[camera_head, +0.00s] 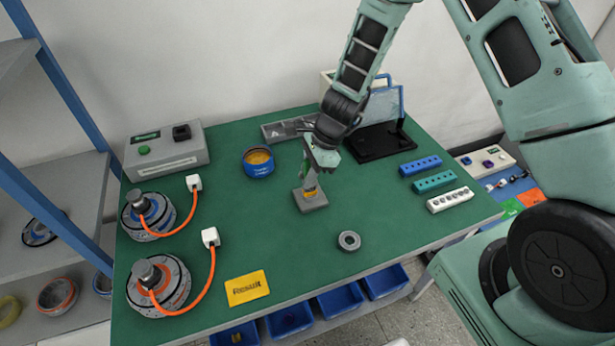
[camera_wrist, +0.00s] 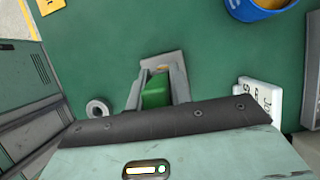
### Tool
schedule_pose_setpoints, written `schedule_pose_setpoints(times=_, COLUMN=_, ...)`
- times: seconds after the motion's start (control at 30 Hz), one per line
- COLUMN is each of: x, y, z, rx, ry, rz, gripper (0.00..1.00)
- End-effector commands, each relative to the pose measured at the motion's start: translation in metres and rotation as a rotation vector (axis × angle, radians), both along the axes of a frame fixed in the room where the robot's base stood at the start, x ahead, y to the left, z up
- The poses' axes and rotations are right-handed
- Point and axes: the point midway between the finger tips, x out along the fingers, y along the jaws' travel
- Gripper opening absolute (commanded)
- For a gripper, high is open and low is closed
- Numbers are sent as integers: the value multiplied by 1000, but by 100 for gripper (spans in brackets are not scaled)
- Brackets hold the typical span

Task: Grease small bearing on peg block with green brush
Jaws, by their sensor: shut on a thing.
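My gripper (camera_head: 322,163) points down over the middle of the green table and is shut on the green brush (camera_wrist: 156,92), which shows between the fingers in the wrist view. A grey square block (camera_head: 312,201) sits directly below the gripper, with a yellow-orange part showing between them. The block also shows beyond the fingertips in the wrist view (camera_wrist: 170,60). I cannot tell whether the brush touches it, or whether it is the peg block. A small grey ring-shaped bearing (camera_head: 349,241) lies on the table right of and nearer than the block; it also shows in the wrist view (camera_wrist: 97,108).
A blue pot (camera_head: 258,168) with yellow content stands left of my gripper. Two motor hubs (camera_head: 160,283) with orange cables stand at the left. A yellow card (camera_head: 247,288) lies at the front. Blue, teal and white hole blocks (camera_head: 450,200) are at the right. A black stand (camera_head: 380,143) is behind.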

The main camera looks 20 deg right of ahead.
Motion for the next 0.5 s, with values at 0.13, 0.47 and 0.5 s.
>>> schedule_pose_setpoints(times=0.13, x=-1, y=-1, z=-3, rx=-1, ry=1, rz=-82, gripper=3)
schedule_pose_setpoints(times=0.47, x=-1, y=-1, z=-4, rx=-1, ry=1, rz=-220, gripper=3)
schedule_pose_setpoints(times=0.5, x=-1, y=-1, z=-4, rx=-1, ry=2, rz=-235, gripper=3)
